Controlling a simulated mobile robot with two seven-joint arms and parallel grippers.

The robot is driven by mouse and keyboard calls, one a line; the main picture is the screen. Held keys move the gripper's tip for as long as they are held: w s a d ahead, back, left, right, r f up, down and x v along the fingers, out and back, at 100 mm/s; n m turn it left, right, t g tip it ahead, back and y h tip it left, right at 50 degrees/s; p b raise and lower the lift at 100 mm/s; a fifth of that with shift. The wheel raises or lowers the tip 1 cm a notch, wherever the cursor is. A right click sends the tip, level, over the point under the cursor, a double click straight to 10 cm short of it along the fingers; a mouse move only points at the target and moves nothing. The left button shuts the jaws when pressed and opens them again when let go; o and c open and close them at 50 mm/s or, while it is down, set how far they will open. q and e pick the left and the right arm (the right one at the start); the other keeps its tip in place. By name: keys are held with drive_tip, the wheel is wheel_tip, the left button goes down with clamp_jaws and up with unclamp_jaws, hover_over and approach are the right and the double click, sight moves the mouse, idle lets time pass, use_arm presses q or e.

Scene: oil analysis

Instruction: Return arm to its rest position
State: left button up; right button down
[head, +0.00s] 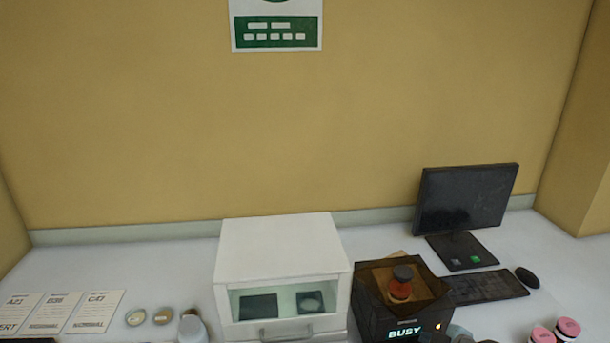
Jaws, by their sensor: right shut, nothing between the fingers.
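My right gripper (457,333) shows only in small part at the bottom edge, right of the dark analyser box. It is shut and holds nothing; most of it and the arm behind it are cut off by the frame. My left gripper cannot be made out. A rounded grey shape (192,328) stands at the bottom edge left of the white cabinet; I cannot tell what it is.
A white cabinet (280,252) with a glass front stands mid-table. Beside it, a dark box (370,318) reading BUSY holds a red jar with a dark cap (401,283). A monitor (467,198), keyboard (490,287) and pink-capped jars (568,327) are right; label cards (55,313) are left.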

drive_tip(key=s+a+r+m+t+y, duration=0.2)
drive_tip(key=s+a+r+t+y, duration=0.1)
drive_tip(key=s+a+t, duration=0.5)
drive_tip(key=s+a+f+m+g+h, duration=0.2)
drive_tip(key=s+f, duration=0.4)
drive_tip(key=s, duration=0.3)
drive_tip(key=s+a+f+m+g+h, duration=0.2)
drive_tip(key=s+f+m+g, duration=0.2)
drive_tip(key=s+f+m, duration=0.2)
drive_tip(key=s, duration=0.2)
drive_tip(key=shift+s+g+h, duration=0.4)
drive_tip(key=shift+m, duration=0.3)
drive_tip(key=shift+d, duration=0.1)
